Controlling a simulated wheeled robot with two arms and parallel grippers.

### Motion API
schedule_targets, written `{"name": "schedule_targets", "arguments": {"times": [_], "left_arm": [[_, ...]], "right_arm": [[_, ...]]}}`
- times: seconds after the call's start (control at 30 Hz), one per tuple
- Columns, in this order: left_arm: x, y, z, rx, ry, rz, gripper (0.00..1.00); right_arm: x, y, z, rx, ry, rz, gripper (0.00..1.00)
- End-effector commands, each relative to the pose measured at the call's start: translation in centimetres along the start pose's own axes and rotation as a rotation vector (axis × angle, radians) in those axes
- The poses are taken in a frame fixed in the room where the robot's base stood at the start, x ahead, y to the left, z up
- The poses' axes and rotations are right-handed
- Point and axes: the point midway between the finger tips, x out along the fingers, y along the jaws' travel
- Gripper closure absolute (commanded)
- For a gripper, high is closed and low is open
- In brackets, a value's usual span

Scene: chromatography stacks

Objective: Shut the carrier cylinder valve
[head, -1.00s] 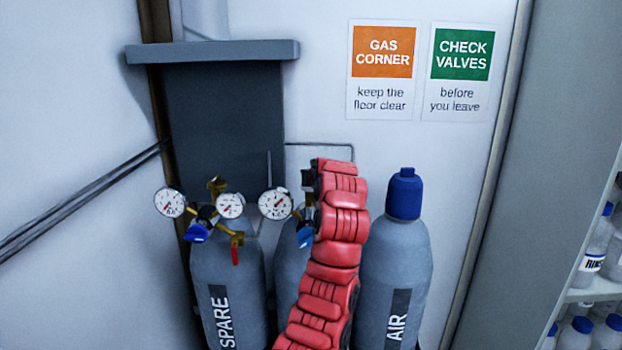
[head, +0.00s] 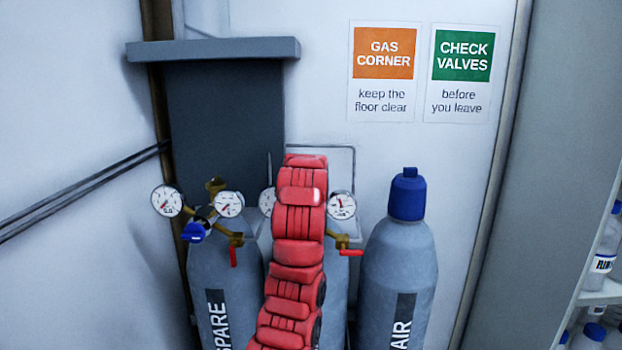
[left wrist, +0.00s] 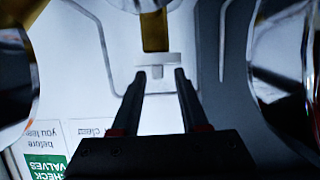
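The middle gas cylinder (head: 337,290) stands between the SPARE cylinder (head: 225,270) and the AIR cylinder (head: 400,265); my red arm covers its label, so I cannot read whether it is the carrier. Its two gauges show on either side of my arm, the right one (head: 341,204) more fully. A red lever (head: 350,252) points sideways to the right. Its valve knob is hidden. My left gripper (left wrist: 159,78) is hidden in the head view. My right gripper is out of view.
The SPARE cylinder has a blue knob (head: 194,232), gauges and a red lever (head: 233,257) pointing down. The AIR cylinder wears a blue cap (head: 407,193). A dark panel (head: 225,125) and signs are on the wall behind. A bottle shelf (head: 600,296) stands at right.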

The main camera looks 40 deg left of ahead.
Motion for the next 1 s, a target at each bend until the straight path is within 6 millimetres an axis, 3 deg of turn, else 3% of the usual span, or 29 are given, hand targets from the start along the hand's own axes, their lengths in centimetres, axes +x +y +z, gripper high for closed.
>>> {"name": "schedule_targets", "arguments": {"times": [0.33,0.63,0.7,1.0], "left_arm": [[-0.9,0.1,0.1,0.0,0.006,0.0,0.56],[-6.0,0.1,0.4,-0.001,0.005,0.001,0.56],[-7.0,0.2,-0.7,0.005,0.001,0.001,0.56],[-9.9,0.3,-1.1,0.003,0.003,0.005,0.56]], "right_arm": [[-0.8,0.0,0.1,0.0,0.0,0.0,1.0],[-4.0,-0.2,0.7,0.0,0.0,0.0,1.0],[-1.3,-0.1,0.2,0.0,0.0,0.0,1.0],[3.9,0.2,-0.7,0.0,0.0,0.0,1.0]]}}
